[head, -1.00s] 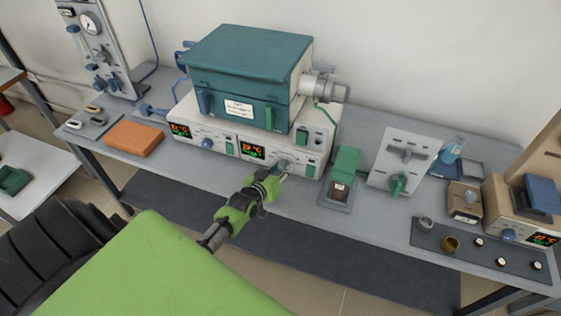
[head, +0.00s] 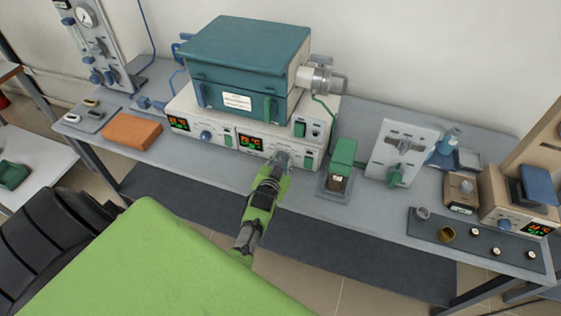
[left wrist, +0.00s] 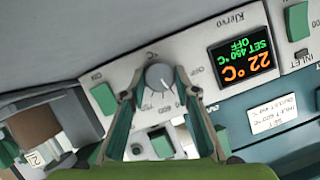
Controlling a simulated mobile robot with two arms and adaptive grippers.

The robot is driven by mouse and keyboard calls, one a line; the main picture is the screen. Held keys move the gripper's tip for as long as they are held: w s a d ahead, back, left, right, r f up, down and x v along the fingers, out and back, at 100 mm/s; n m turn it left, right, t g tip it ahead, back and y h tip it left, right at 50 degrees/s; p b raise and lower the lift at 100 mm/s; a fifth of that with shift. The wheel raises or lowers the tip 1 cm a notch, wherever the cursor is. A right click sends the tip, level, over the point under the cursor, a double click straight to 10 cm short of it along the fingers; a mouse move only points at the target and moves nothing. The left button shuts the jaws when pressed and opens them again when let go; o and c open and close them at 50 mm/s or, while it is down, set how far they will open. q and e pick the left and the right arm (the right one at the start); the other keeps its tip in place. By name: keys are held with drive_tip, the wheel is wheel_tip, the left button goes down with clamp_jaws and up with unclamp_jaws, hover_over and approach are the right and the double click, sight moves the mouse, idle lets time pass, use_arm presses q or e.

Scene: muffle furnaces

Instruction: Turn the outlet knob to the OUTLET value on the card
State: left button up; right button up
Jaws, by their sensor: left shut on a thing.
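The outlet knob (left wrist: 159,76) is a round grey dial with a white pointer line, on the light panel of the furnace base. My left gripper (left wrist: 154,84) has its two fingers on either side of the knob and is shut on it. In the head view my left gripper (head: 281,161) reaches the panel's right part and hides most of the knob. The display (left wrist: 243,60) appears upside down in the wrist view and reads 22 °C, SET 450 °C, OFF. The white card (head: 237,101) is on the furnace front; its small print shows inverted in the wrist view (left wrist: 273,115). My right gripper is out of view.
The teal furnace (head: 245,60) stands on the control base. A green switch (left wrist: 104,98) sits close beside the knob. A green-topped device (head: 342,155) stands right of the base. An orange block (head: 132,131) lies left. The bench front is clear around my arm.

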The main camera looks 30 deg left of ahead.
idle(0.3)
use_arm(q)
drive_tip(key=o, duration=1.1)
wheel_tip(320, 180, up, 10)
drive_tip(key=shift+r, duration=0.1)
